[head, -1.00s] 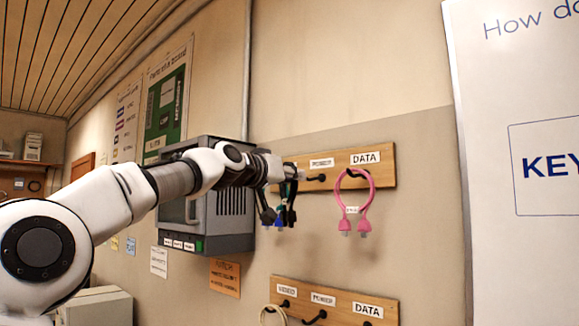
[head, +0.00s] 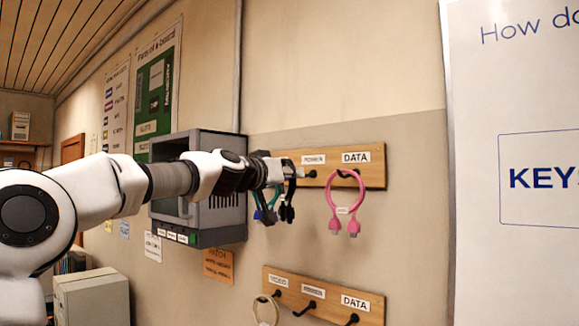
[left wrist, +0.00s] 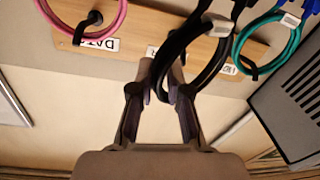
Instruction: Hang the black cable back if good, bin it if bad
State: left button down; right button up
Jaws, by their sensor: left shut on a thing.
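My left gripper (head: 290,172) is shut on the black cable (head: 291,193), which hangs in a loop with its plugs down, in front of the upper hook board (head: 375,166). In the left wrist view the gripper (left wrist: 162,88) has the black cable loop (left wrist: 222,60) at its fingertips; a white tag shows near its top. The cable's condition cannot be told. The upper POWER hook (head: 309,174) is just right of the gripper and looks bare. A teal cable (head: 267,206) with blue plugs hangs just left of the black cable. My right gripper is not in view.
A pink cable (head: 332,197) hangs on the upper DATA hook. The lower board (head: 374,314) has a beige cable (head: 255,309) on its VIDEO hook and bare POWER and DATA hooks. A grey cabinet (head: 217,217) juts from the wall left of the boards. No bin is identifiable.

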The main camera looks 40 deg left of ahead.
pick_arm(q)
jog(key=w+f+b, duration=0.1)
jog(key=w+f, duration=0.1)
jog(key=w, duration=0.4)
jog(key=shift+d+f, duration=0.15)
jog(key=shift+f, duration=0.1)
jog(key=shift+s, duration=0.1)
dwell(0.4)
jog(key=c, duration=1.1)
grip_release()
jog(key=shift+o, duration=0.2)
